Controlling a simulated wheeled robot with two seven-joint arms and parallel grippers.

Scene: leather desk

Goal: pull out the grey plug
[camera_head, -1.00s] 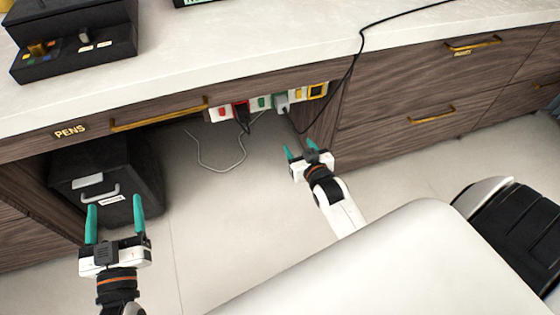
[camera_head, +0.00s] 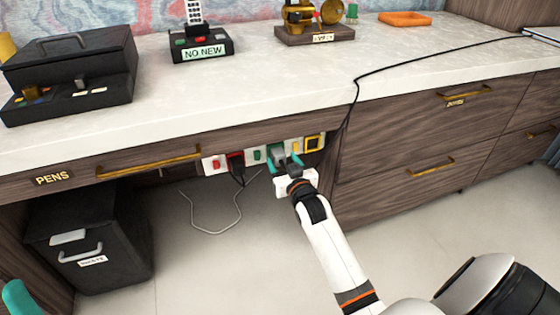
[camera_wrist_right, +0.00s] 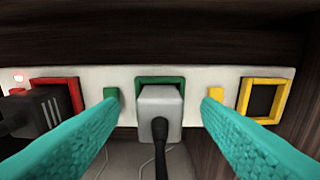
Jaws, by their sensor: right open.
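The grey plug (camera_wrist_right: 160,112) sits in the green-framed socket (camera_wrist_right: 160,81) of a white power strip (camera_wrist_right: 210,78) under the desk's front edge. Its dark cord hangs down toward the camera. In the head view the grey plug (camera_head: 279,154) is partly hidden by my right gripper (camera_head: 284,161). My right gripper is open, with one teal finger on each side of the plug and visible gaps between. Its left fingertip is near a green switch (camera_wrist_right: 111,94), its right near a yellow switch (camera_wrist_right: 216,94). Only a teal fingertip of my left gripper (camera_head: 18,298) shows at the lower left.
A black plug (camera_wrist_right: 42,110) sits in the red-framed socket to the left. The yellow-framed socket (camera_wrist_right: 264,100) to the right is empty. A black bin (camera_head: 95,235) stands under the desk. A drawer cabinet (camera_head: 400,145) is right of the strip.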

